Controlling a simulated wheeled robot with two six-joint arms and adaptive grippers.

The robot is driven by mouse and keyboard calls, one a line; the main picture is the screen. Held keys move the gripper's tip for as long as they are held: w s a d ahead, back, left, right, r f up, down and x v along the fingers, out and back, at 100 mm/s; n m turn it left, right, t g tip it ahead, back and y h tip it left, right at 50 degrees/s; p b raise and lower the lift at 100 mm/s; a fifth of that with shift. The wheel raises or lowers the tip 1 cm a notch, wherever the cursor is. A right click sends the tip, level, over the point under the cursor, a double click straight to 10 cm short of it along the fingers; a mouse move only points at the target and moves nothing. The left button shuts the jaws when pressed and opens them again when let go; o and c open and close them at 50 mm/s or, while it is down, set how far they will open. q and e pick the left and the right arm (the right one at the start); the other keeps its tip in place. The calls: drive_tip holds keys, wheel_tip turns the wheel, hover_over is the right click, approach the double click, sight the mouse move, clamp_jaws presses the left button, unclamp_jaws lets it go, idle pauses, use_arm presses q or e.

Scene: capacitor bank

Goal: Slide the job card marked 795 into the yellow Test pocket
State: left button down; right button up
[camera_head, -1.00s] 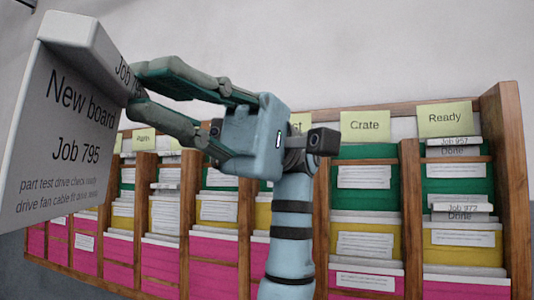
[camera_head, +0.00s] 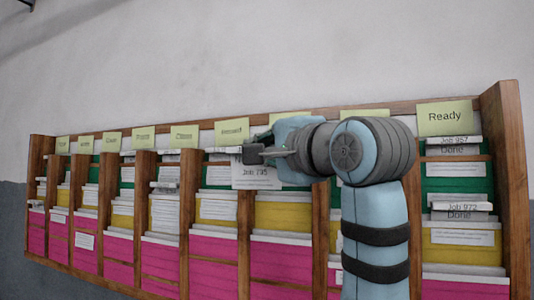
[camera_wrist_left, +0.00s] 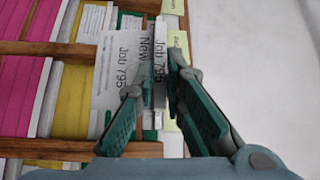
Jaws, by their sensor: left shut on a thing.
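The job card marked 795 (camera_head: 257,176) is white and upright, in front of the upper part of the column left of the hidden Crate column. The wrist view shows "New" and "Job 795" on the card (camera_wrist_left: 112,70). My left gripper (camera_head: 262,153) is shut on the card's top edge, and its fingers also show in the wrist view (camera_wrist_left: 160,80). The yellow Test pocket (camera_head: 283,217) lies below the card, with white papers at its mouth; it also shows in the wrist view (camera_wrist_left: 74,100). I cannot tell whether the card touches it. The Test label is mostly hidden by my gripper.
The wooden rack has several columns of green, yellow and pink pockets, split by upright dividers (camera_head: 244,240). The Ready column (camera_head: 445,118) at right holds cards marked Done. My arm covers most of the Crate column. The wall above is clear.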

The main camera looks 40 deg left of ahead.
use_arm(q)
drive_tip(key=w+a+f+p, duration=0.1)
drive_tip(key=w+a+p, duration=0.2)
drive_tip(key=w, duration=0.9)
drive_tip(key=shift+a+f+t+p, duration=0.25)
drive_tip(key=shift+a+t+p, duration=0.05)
drive_tip(key=shift+a+t, duration=0.1)
drive_tip(key=shift+f, duration=0.15)
idle(0.7)
wheel_tip(320, 180, down, 4)
drive_tip(key=b, duration=0.3)
drive_tip(key=shift+f, duration=0.2)
idle(0.5)
drive_tip(key=c, duration=1.6)
unclamp_jaws()
